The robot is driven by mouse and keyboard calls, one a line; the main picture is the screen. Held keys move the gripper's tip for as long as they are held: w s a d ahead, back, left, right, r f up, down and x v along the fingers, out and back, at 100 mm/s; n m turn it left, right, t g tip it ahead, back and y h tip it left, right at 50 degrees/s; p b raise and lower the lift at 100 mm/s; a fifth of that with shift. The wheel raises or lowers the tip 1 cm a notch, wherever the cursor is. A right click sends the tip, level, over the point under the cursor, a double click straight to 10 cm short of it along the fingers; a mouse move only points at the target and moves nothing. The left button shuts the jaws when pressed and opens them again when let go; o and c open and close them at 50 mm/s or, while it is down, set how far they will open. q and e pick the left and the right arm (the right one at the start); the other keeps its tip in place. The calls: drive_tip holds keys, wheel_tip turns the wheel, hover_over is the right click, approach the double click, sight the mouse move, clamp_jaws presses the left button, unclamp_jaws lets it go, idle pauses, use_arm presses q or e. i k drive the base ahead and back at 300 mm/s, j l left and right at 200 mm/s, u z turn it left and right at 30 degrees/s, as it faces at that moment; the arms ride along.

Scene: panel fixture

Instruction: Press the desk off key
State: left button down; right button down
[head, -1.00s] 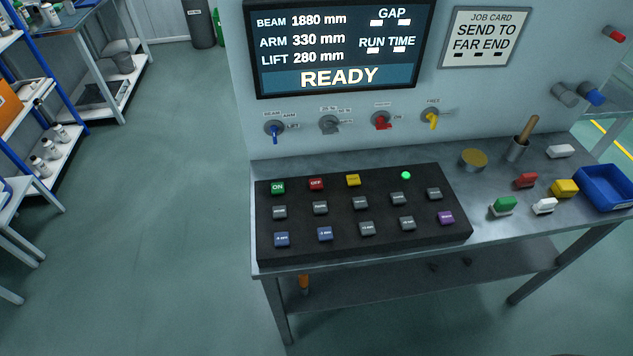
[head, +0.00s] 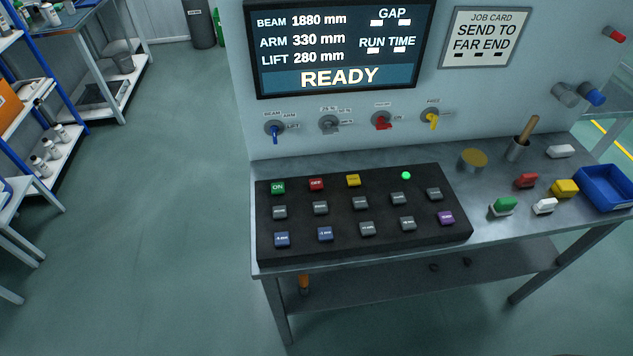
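The black key desk (head: 300,252) lies on the front left of the metal bench. Its red OFF key (head: 316,184) is in the back row, between the green ON key (head: 278,188) and a yellow key (head: 353,180). Grey, blue and purple keys fill the rows in front. A green lamp (head: 406,175) glows at the back right of the desk. Nothing covers the OFF key. Neither of my grippers is in the head view.
The panel screen (head: 340,77) reads READY. Several switches, including a red one (head: 382,122), line the panel above the desk. Loose coloured blocks, a tin (head: 473,159) and a blue bin (head: 606,188) stand on the bench at right.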

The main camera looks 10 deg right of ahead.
sight(315, 184)
drive_tip(key=i+j+z, duration=0.25)
drive_tip(key=j, duration=0.4)
drive_tip(key=i+j+z, duration=0.1)
drive_tip(key=i+j, duration=0.15)
drive_tip(key=i+j+z, duration=0.1)
drive_tip(key=j, duration=0.4)
drive_tip(key=i+j+z, duration=0.15)
drive_tip(key=j, duration=0.2)
